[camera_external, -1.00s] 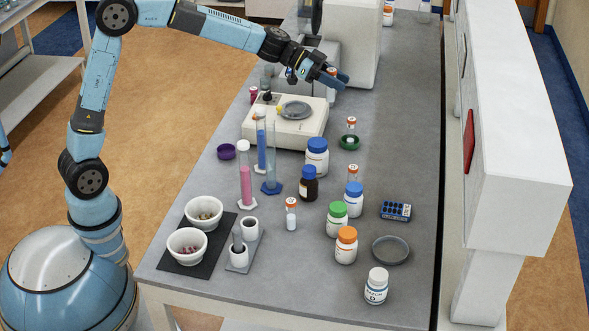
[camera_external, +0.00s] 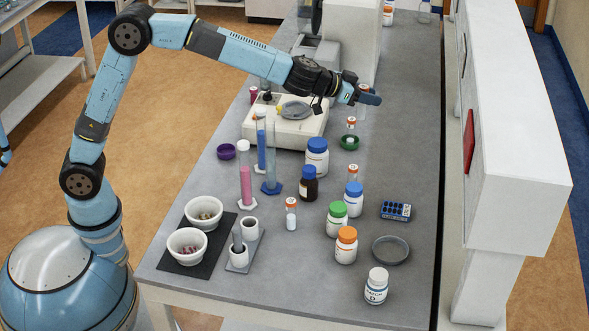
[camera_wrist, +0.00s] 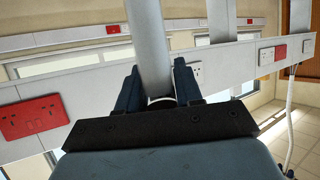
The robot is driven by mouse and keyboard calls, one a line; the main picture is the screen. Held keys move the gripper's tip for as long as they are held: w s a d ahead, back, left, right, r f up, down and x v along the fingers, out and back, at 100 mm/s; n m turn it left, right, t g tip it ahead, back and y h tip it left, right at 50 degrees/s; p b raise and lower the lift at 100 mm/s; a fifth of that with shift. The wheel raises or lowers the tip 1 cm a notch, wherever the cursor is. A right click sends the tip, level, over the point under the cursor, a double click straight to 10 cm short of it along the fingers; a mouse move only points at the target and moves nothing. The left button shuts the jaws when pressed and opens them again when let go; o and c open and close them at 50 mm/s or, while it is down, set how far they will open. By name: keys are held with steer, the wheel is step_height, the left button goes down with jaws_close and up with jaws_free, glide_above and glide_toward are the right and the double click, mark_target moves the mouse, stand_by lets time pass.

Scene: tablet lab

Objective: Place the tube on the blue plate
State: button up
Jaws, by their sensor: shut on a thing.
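My gripper (camera_external: 368,95) is raised above the far part of the bench, right of the balance. I cannot make out a clearly blue plate. A dark green dish (camera_external: 343,146) stands below the gripper, with an orange-capped tube (camera_external: 352,124) at it. A purple dish (camera_external: 227,151) lies at the left bench edge, and a grey dish (camera_external: 390,260) lies near the front right.
The balance (camera_external: 292,133) with a grey pan stands left of the gripper. Tall pink (camera_external: 245,185) and blue (camera_external: 261,150) cylinders, several capped bottles and a blue rack (camera_external: 396,210) occupy the nearer bench. The bench strip (camera_external: 405,120) right of the green dish is clear.

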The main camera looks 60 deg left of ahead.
steer(key=s+d+n+y, duration=0.5)
steer(key=s+d+y, duration=0.1)
steer(key=s+d, duration=0.15)
glide_above(400, 206)
steer(key=shift+t, duration=0.3)
steer(key=shift+a+f, duration=0.1)
steer(key=shift+f, duration=11.5)
steer(key=shift+f, duration=0.1)
steer(key=o, duration=1)
steer(key=shift+o, duration=0.2)
